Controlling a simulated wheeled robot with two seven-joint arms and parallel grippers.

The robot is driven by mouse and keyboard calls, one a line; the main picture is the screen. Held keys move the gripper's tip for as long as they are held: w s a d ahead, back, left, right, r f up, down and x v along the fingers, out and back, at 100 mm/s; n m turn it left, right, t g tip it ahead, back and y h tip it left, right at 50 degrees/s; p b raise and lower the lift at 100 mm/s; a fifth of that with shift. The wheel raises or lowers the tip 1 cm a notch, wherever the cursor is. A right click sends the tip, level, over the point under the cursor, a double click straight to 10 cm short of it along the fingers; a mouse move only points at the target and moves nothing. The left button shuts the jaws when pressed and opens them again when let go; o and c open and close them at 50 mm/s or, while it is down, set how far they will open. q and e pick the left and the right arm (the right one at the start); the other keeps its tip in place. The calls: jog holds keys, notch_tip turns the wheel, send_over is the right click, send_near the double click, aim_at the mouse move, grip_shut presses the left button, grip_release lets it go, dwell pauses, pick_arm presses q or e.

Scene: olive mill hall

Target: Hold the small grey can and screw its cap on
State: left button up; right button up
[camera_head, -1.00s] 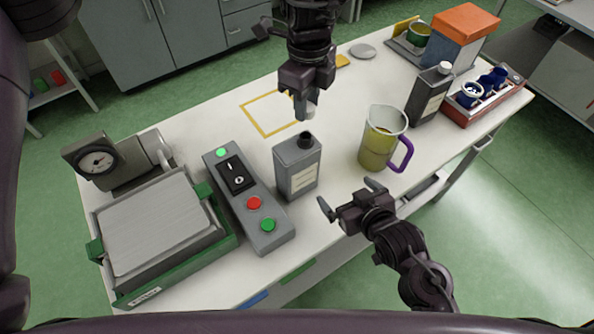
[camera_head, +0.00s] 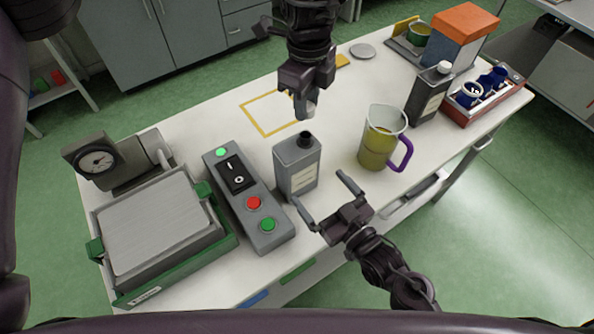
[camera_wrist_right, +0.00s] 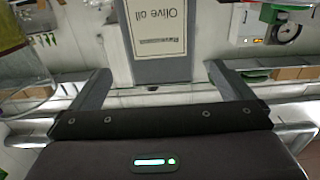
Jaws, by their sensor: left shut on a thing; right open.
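The small grey can (camera_head: 297,178) stands upright on the white table, its dark neck bare on top. In the right wrist view the can (camera_wrist_right: 168,72) shows a pale label reading "Olive oil". My left gripper (camera_head: 305,106) is shut on a small pale grey cap (camera_head: 309,110), above and slightly behind the neck, apart from it. The fingers partly hide the cap. My right gripper (camera_head: 320,188) is open at the near side of the can, its fingers pointing towards it. The wrist view shows the can ahead between the spread fingertips (camera_wrist_right: 158,72).
A control box (camera_head: 250,205) stands close left of the can. A jug (camera_head: 377,150) with a purple handle stands to the right, with a taller dark can (camera_head: 428,98) beyond. A yellow outlined square (camera_head: 262,122) is bare behind. A scale (camera_head: 165,225) stands at left.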

aim_at(305, 135)
jog(key=x, duration=1.2)
jog(key=c, duration=1.1)
pick_arm(q)
jog(key=shift+f, duration=2.5)
pick_arm(e)
jog(key=shift+c, duration=0.2)
pick_arm(q)
jog(key=shift+f, duration=0.9)
jog(key=shift+f, duration=0.5)
